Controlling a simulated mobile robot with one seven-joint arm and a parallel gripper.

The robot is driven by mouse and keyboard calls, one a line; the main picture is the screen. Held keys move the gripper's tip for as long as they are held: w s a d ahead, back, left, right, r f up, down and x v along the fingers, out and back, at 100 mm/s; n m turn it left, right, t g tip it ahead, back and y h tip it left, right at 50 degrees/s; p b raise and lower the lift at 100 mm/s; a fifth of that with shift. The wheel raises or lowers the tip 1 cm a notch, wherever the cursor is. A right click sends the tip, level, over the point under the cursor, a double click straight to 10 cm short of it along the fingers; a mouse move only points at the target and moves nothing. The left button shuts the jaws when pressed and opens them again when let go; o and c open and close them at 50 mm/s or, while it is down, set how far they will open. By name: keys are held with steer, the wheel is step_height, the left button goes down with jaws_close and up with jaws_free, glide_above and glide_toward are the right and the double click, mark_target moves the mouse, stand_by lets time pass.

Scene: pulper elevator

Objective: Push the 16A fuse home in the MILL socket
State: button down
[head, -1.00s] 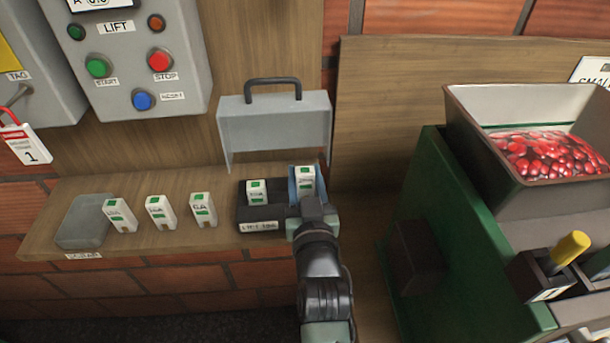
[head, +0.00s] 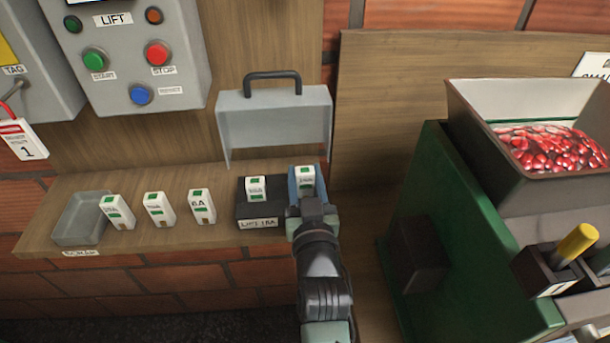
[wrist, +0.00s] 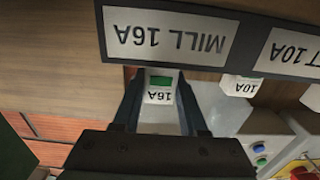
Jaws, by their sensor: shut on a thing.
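The white 16A fuse with a green band (head: 305,178) is between the fingers of my gripper (head: 306,192) in the head view. In the wrist view the fuse (wrist: 159,90) shows upside down, with my gripper's fingers (wrist: 159,104) shut on its two sides. The MILL 16A label (wrist: 165,38) is on the dark socket block's front, close to the fuse. My gripper and wrist hide the MILL socket in the head view, and I cannot tell how deep the fuse sits. A second fuse (head: 257,188) stands in the neighbouring LIFT socket (head: 258,217).
Three loose fuses (head: 157,209) stand on the wooden shelf beside an empty scrap tray (head: 80,222). A grey cover with a handle (head: 275,125) stands raised behind the sockets. A green machine with a red-cherry hopper (head: 520,130) is at the right. A control box (head: 135,60) hangs above left.

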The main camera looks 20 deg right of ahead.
steer(key=shift+f+b, duration=0.85)
steer(key=shift+b, duration=0.05)
stand_by(0.6)
stand_by(0.3)
steer(key=shift+c, duration=1.8)
jaws_free()
steer(key=shift+s, duration=0.15)
steer(key=b+v, duration=0.1)
steer(key=v, duration=1.1)
steer(key=shift+s, duration=0.35)
steer(key=shift+a, duration=0.15)
